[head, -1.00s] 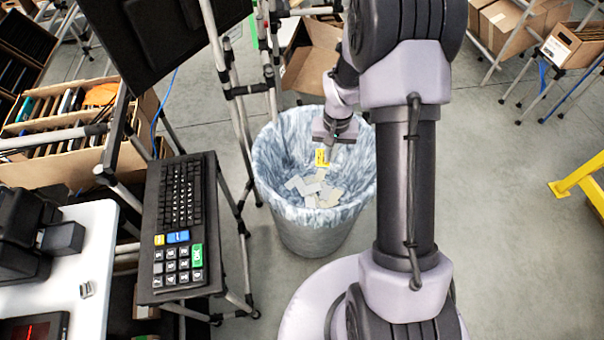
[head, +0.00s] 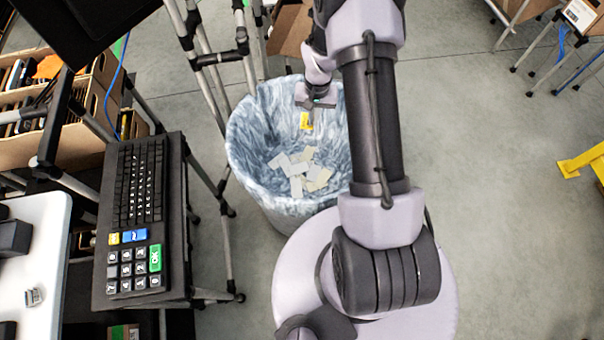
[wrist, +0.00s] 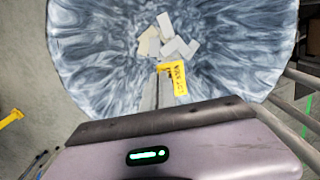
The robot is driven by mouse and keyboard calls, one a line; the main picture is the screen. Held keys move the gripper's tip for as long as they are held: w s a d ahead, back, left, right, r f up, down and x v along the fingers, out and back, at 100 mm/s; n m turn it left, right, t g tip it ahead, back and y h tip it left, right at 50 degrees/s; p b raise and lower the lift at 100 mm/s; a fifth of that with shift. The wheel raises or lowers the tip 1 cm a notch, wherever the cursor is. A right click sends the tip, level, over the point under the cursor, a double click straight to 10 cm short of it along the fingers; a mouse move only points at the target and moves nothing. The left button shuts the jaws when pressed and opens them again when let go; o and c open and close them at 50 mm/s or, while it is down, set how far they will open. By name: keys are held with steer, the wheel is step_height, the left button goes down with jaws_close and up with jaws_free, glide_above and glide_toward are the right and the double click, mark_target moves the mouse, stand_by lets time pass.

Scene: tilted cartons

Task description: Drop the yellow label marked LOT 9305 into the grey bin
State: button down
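The yellow label (head: 306,121) hangs below my gripper (head: 312,101) in the head view, over the open mouth of the grey bin (head: 238,150). In the wrist view the label (wrist: 174,78) is at the tips of my gripper (wrist: 163,72), which is shut on it. Dark lettering shows on the label, too small to read surely. The bin has a marbled blue-grey liner, and its rim also shows in the wrist view (wrist: 85,60). Several pale labels (head: 300,170) lie at the bottom of the bin, below the held label and apart from it.
A keypad stand (head: 140,220) and metal frame posts (head: 205,75) stand left of the bin. An open carton (head: 290,28) is behind it. A yellow rail (head: 585,160) is at the far right.

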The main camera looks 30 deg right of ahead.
steer(key=c, duration=2.1)
jaws_free()
steer(key=shift+f, duration=0.15)
steer(key=shift+c, duration=0.2)
steer(key=o, duration=0.5)
steer(key=shift+o, duration=0.2)
step_height(320, 180, up, 17)
steer(key=p, duration=0.5)
steer(key=shift+d+r, duration=0.2)
steer(key=shift+d, duration=0.05)
steer(key=shift+s, duration=0.1)
